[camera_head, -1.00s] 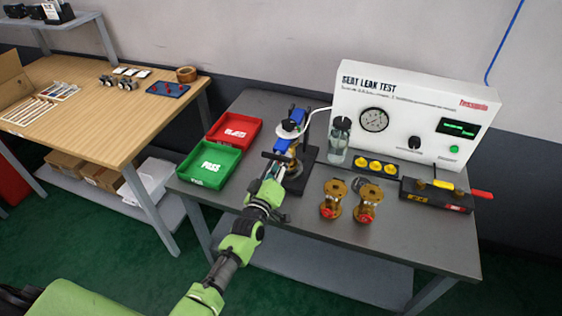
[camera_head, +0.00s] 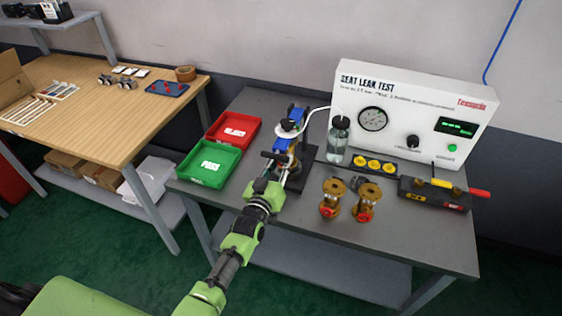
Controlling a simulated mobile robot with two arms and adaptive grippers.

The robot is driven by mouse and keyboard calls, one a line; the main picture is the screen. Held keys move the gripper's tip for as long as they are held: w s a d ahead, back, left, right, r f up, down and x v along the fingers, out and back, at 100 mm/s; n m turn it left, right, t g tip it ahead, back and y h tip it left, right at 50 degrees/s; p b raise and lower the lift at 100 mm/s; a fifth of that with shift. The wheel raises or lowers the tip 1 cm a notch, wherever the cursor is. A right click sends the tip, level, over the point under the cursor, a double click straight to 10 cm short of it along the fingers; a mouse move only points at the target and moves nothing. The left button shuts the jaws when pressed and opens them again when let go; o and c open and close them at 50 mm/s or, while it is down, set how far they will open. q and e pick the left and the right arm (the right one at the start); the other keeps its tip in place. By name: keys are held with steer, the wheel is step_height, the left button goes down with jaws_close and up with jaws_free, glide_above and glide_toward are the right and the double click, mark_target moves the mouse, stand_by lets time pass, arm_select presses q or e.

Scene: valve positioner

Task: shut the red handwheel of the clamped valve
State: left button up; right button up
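The clamped valve (camera_head: 293,165) stands upright in the test fixture, under the blue clamp arm (camera_head: 282,144), at the middle of the table. Its brass body shows only in part, and I cannot make out its red handwheel behind my gripper and wrist. My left arm comes in from the bottom left. Its gripper (camera_head: 277,168) is at the near left side of the clamped valve, small and dark. I cannot tell whether its fingers touch the valve or are open or shut. My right gripper is not in view.
Two loose brass valves with red handwheels (camera_head: 331,198) (camera_head: 367,202) stand right of the fixture. A green PASS tray (camera_head: 208,183) and a red tray (camera_head: 234,146) lie left. The bottle (camera_head: 338,140), test panel (camera_head: 408,118) and lever block (camera_head: 434,196) are behind and right. The front table is clear.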

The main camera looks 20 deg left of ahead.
arm_select(q)
steer(key=shift+f, duration=0.15)
steer(key=o, duration=1.1)
steer(key=shift+o, duration=0.2)
steer(key=shift+s, duration=0.1)
steer(key=s, duration=1.2)
steer(key=shift+a, duration=0.15)
